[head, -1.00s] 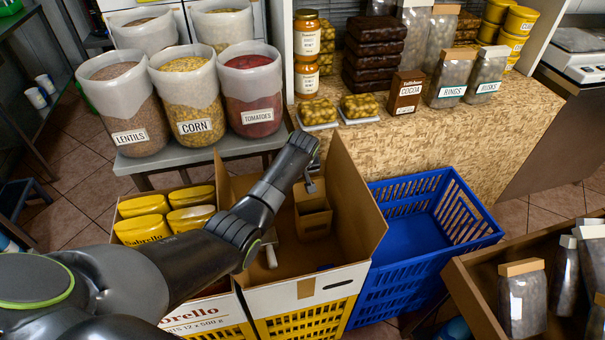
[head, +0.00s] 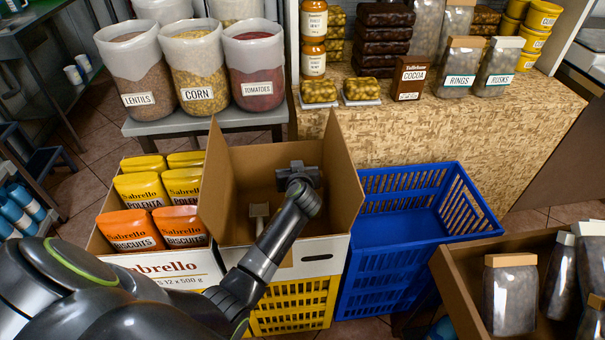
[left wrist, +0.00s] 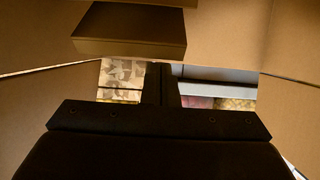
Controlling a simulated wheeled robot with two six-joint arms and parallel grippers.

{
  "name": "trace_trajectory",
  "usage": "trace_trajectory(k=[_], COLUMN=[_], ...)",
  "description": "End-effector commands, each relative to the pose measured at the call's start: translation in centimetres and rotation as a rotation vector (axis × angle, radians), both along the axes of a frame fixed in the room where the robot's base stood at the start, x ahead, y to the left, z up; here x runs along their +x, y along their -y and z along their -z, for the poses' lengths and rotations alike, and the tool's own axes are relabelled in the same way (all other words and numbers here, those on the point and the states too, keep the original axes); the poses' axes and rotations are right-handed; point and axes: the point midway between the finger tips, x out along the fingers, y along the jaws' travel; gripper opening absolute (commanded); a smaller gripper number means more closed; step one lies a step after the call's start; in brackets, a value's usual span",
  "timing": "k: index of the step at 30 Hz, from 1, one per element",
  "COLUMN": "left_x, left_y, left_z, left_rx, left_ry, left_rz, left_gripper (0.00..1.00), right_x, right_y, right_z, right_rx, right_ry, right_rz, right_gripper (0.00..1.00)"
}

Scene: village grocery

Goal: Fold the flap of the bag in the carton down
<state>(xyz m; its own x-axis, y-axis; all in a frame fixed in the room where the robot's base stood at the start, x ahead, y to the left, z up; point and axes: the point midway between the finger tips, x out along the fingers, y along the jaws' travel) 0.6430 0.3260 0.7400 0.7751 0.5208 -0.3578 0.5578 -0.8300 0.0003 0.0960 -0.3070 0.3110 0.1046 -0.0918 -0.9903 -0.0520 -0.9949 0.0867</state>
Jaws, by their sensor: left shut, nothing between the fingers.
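The open brown carton (head: 345,190) stands in the middle of the head view on a yellow crate, its flaps raised. My left arm reaches into it from the front. My left gripper (head: 299,174) is inside the carton near its back wall, shut and empty. A pale handled object (head: 259,214) lies left of the arm. The bag is mostly or wholly hidden behind my arm in the head view. In the left wrist view a brown block-like shape (left wrist: 130,35), perhaps the bag, is above the dark shut fingers (left wrist: 162,82); whether they touch cannot be told. My right gripper is out of view.
An empty blue crate (head: 400,228) stands right of the carton. A carton (head: 150,262) of yellow and orange packs stands left. Behind are sacks of lentils, corn and tomatoes and a goods-laden counter (head: 440,130). A box of bags (head: 455,285) is at right.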

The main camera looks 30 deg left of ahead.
Motion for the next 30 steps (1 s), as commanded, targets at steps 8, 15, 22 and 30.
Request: trace_trajectory(k=[8, 15, 22, 30], left_x=[-1.3, -1.9, -2.2, -2.3], left_y=[0.0, 0.5, 0.7, 0.7], left_z=[1.3, 1.9, 2.2, 2.2], left_rx=[-0.002, -0.002, -0.002, -0.002], left_ry=[-0.004, -0.005, -0.005, -0.005], left_rz=[-0.001, -0.001, -0.001, -0.001], left_gripper=[0.00, 0.00, 0.00, 0.00], right_x=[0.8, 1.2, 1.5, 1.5], right_y=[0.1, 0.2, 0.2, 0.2], right_z=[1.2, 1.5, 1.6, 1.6], right_rx=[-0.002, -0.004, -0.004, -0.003], right_ry=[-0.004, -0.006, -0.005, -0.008], right_rz=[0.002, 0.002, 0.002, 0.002], right_gripper=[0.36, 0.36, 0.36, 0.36])
